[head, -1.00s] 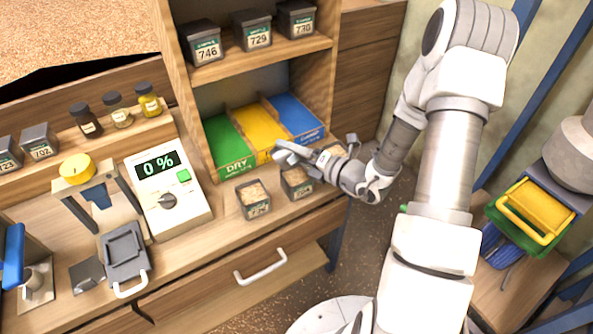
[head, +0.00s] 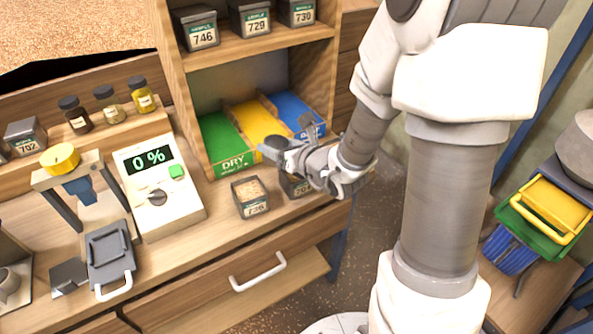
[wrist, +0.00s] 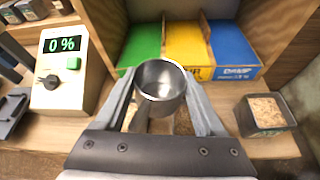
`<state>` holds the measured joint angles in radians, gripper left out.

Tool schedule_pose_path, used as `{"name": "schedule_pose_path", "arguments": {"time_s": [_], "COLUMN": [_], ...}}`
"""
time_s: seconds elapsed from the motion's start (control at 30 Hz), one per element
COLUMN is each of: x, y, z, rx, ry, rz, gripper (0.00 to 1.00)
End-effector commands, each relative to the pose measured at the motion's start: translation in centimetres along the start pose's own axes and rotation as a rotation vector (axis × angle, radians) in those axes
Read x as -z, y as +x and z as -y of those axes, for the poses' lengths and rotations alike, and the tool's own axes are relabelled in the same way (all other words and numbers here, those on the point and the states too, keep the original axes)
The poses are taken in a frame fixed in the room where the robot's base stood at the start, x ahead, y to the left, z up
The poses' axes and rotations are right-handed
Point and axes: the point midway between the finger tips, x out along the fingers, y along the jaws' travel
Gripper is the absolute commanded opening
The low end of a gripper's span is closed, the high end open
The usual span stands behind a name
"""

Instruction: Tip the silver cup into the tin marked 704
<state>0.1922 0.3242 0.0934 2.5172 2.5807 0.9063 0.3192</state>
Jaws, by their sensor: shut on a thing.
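My gripper (wrist: 160,92) is shut on the silver cup (wrist: 160,78), with a finger on each side. In the wrist view the cup's round mouth faces the camera, and the inside I see is bare metal. In the head view my gripper (head: 280,150) is above the counter, in front of the coloured bins. Below it stands a grey tin (head: 298,187) whose label seems to begin with 70; the last digit is unclear, and my gripper covers its top. Brown contents show below the cup in the wrist view.
An open tin (head: 251,197) of pale grain stands left of my gripper. Another grain tin (wrist: 266,115) stands at right in the wrist view. A scale display (head: 160,185) reads 0 %. Green, yellow and blue bins (head: 235,165) stand behind, under a shelf with several tins.

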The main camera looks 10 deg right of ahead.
Motion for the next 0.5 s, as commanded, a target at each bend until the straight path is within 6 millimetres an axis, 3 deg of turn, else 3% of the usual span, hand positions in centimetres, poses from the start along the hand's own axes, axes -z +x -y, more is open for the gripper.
{"name": "schedule_pose_path", "arguments": {"time_s": [0.03,0.1,0.23,0.5], "x": [-0.7,0.4,0.4,-0.7], "y": [-0.3,0.2,0.2,-0.3], "z": [-0.7,-0.3,-0.3,-0.4], "rx": [0.004,0.026,0.054,0.063], "ry": [-0.02,-0.067,-0.134,-0.152], "rz": [0.004,0.004,0.003,0.002], "gripper": [0.0,0.0,0.0,0.0]}}
